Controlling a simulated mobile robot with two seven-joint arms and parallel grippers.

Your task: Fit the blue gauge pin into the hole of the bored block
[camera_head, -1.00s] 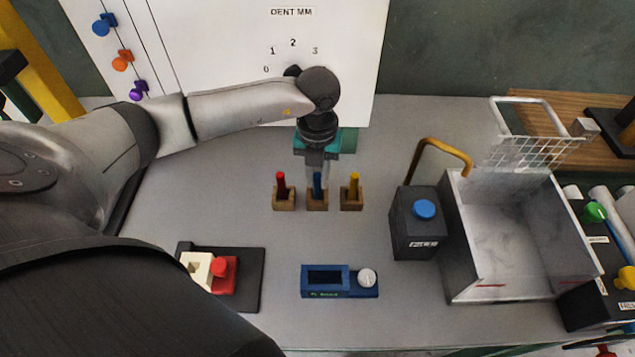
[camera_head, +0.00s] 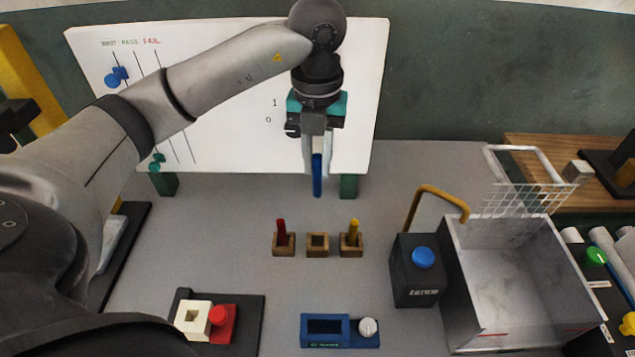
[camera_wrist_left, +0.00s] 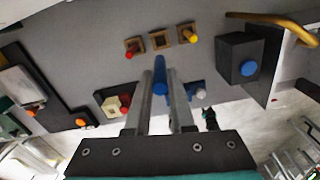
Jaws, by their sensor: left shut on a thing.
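The blue gauge pin (camera_head: 317,175) hangs upright from my left gripper (camera_head: 317,155), which is shut on its upper part. The pin is in the air, apart from the empty middle wooden holder (camera_head: 317,245). In the left wrist view the pin (camera_wrist_left: 160,76) shows between the two fingers. A cream block (camera_head: 190,320) with a dark square hole, seemingly the bored block, sits on a black base at the front left, against a red part (camera_head: 221,322). It also shows in the left wrist view (camera_wrist_left: 112,105). My right gripper is not in view.
A red pin (camera_head: 282,232) and a yellow pin (camera_head: 353,232) stand in wooden holders. A blue fixture (camera_head: 312,342) with a white knob lies in front. A black box (camera_head: 415,285) with a blue button and a metal bin (camera_head: 510,270) stand right. A whiteboard (camera_head: 230,70) stands behind.

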